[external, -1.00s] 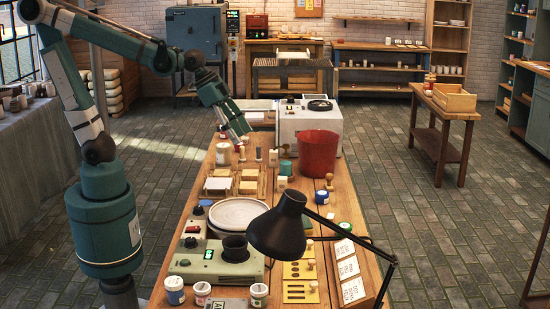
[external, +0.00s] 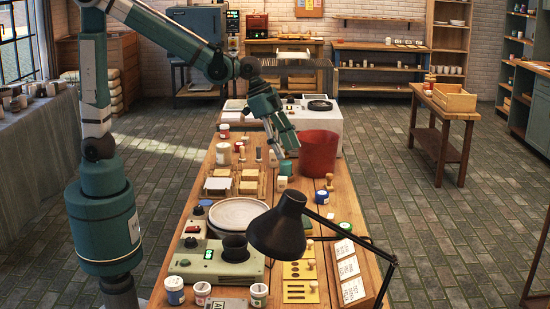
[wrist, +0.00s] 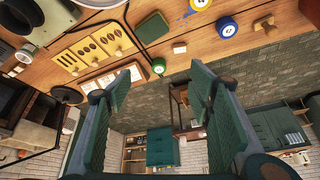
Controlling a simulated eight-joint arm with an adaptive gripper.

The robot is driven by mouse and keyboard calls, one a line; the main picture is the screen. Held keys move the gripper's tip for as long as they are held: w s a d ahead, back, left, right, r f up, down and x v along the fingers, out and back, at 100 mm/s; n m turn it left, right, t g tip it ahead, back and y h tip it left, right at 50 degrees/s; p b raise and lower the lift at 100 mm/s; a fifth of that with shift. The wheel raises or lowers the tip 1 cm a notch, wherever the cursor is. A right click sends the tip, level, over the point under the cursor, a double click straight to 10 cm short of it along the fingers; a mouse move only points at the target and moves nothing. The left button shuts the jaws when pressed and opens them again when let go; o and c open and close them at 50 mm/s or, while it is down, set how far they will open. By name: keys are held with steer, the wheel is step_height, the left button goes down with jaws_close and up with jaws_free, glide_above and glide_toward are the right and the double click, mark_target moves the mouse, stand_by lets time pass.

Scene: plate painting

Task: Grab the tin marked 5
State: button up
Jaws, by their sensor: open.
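My gripper (external: 287,152) is open and empty, beside the red bucket in the external view. Its two spread fingers also show in the wrist view (wrist: 165,72). A blue-lidded tin (wrist: 227,27) with a white mark and a small green tin (wrist: 158,66) show on the wood beyond the fingers. Several other tins stand on the bench: a blue tin (external: 321,197), a blue-and-green one (external: 344,228), a red-lidded one (external: 224,131), and front ones (external: 174,290). I cannot read a 5 on any of them.
The red bucket (external: 318,153) stands close right of my gripper. Stamps and blocks (external: 249,187) crowd the bench's left side. A round plate (external: 238,214), a black lamp (external: 277,232) and a card rack (external: 352,270) stand nearer. The bench's right edge drops to open floor.

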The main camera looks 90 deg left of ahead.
steer(key=w+d+f+m, duration=0.2)
steer(key=w+d+f, duration=0.2)
steer(key=w+f, duration=0.5)
steer(key=m+g+h+p, duration=0.1)
steer(key=m+g+p, duration=0.1)
glide_above(345, 225)
steer(key=s+a, duration=0.2)
step_height(345, 225, down, 10)
steer(key=shift+s+d+r, duration=0.1)
steer(key=shift+b+x, duration=0.4)
steer(key=shift+x, duration=0.9)
steer(key=shift+b+x, duration=0.65)
steer(key=shift+x, duration=1.95)
